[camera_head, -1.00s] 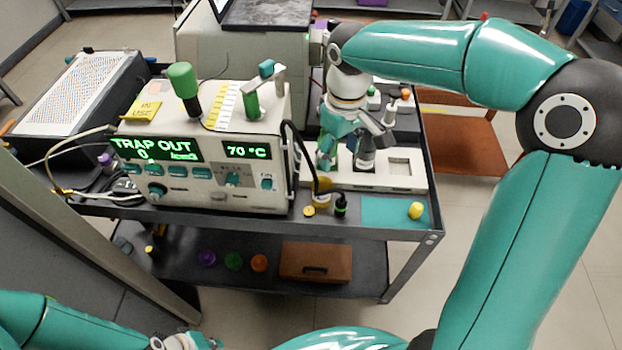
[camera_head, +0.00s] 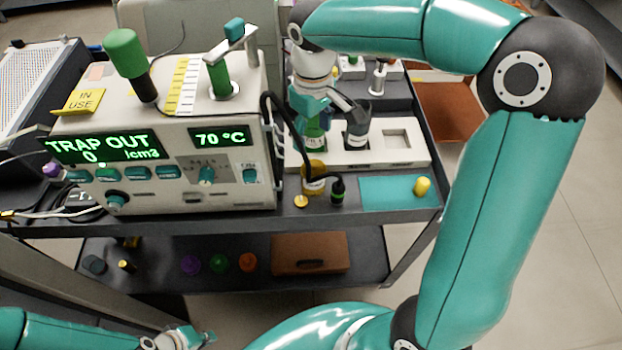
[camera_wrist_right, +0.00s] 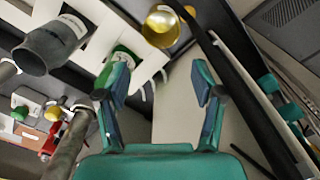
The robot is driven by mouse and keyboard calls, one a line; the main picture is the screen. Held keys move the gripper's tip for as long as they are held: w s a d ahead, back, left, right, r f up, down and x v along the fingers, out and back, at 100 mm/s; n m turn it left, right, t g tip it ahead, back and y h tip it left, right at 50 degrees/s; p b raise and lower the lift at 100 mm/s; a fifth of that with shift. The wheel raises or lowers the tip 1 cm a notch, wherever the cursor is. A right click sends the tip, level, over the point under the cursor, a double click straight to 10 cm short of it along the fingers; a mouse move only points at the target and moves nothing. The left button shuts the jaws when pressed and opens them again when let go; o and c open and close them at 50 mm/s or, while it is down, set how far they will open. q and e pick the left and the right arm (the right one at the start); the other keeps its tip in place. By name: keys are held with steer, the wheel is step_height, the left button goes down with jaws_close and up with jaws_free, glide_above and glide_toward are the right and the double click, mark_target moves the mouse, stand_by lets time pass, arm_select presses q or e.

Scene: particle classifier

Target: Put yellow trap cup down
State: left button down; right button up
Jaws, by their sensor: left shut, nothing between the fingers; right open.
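The yellow trap cup (camera_head: 314,182) stands on the cart top, at the front of the white rack (camera_head: 400,156), beside the instrument. In the right wrist view the yellow cup (camera_wrist_right: 164,28) shows beyond the fingertips, apart from them. My right gripper (camera_head: 326,104) is open and empty above the rack; its two fingers (camera_wrist_right: 160,78) are spread in the wrist view. A green cup (camera_head: 314,130) and a dark grey cup (camera_head: 357,130) stand in the rack, just below this gripper. My left gripper (camera_head: 202,337) is shut and empty at the bottom of the head view.
The instrument (camera_head: 170,195) with its green display fills the left of the cart. A black cable (camera_head: 270,110) hangs beside it near the yellow cup. A small yellow piece (camera_head: 422,186) sits on a teal mat (camera_head: 385,193) at right. The rack has an empty square slot (camera_head: 396,139).

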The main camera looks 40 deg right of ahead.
mark_target(313, 169)
step_height(313, 169, down, 10)
steer(key=shift+s+r, duration=0.1)
steer(key=shift+r, duration=0.05)
steer(key=shift+s+f+p, duration=0.15)
steer(key=shift+f+p, duration=0.05)
steer(key=shift+f, duration=1.15)
steer(key=shift+s+f+p, duration=0.1)
steer(key=shift+f+p, duration=0.1)
steer(key=shift+f, duration=1.15)
steer(key=shift+c, duration=0.2)
steer(key=c, duration=0.9)
steer(key=shift+r, duration=0.1)
steer(key=shift+r, duration=0.1)
